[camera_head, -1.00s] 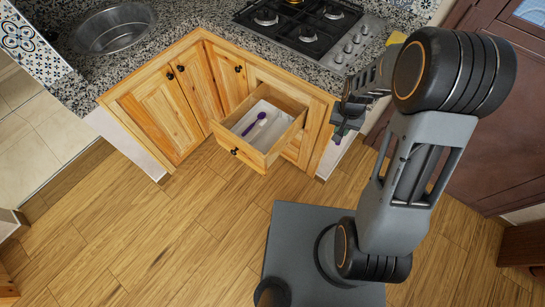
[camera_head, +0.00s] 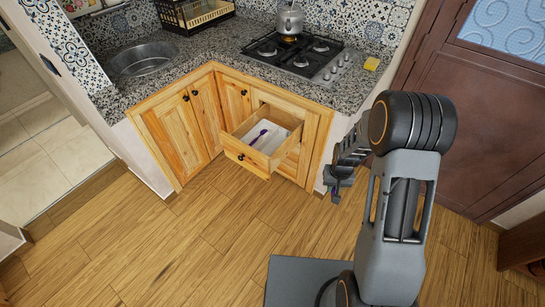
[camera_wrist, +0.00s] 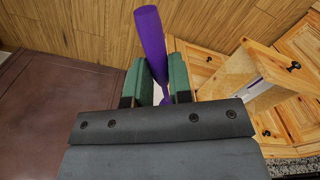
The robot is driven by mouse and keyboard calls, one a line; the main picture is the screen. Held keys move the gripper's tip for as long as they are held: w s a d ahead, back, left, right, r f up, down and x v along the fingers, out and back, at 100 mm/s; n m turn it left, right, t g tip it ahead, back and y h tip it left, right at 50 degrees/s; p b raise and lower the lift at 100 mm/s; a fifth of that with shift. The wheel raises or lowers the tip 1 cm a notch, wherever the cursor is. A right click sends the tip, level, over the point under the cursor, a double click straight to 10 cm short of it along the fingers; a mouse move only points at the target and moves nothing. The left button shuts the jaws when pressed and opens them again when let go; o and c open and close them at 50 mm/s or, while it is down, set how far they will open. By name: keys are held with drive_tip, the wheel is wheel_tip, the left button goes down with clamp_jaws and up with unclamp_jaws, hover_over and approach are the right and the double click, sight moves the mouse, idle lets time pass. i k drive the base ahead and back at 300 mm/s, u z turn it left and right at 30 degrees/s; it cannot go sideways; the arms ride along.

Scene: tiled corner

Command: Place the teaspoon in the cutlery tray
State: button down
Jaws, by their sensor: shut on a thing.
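My gripper (camera_wrist: 158,82) is shut on a purple-handled utensil (camera_wrist: 151,38), which I take to be the teaspoon. Its handle sticks out beyond the green finger pads; its other end is hidden behind the gripper body. In the head view my gripper (camera_head: 338,184) hangs to the right of the open drawer and apart from it. The white cutlery tray (camera_head: 270,142) lies inside that drawer. Another purple-handled utensil (camera_head: 260,136) lies in the tray.
The wooden drawer (camera_head: 248,154) is pulled out below the granite counter (camera_head: 215,47). A stove with a pot (camera_head: 290,20) and a yellow sponge (camera_head: 371,63) are above. Wooden floor (camera_head: 200,235) in front is clear. A brown door (camera_head: 460,110) stands at right.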

sight(272, 152)
drive_tip(key=u, duration=0.5)
drive_tip(key=i, duration=0.5)
drive_tip(key=u, duration=0.65)
drive_tip(key=i, duration=0.95)
drive_tip(key=z, duration=0.1)
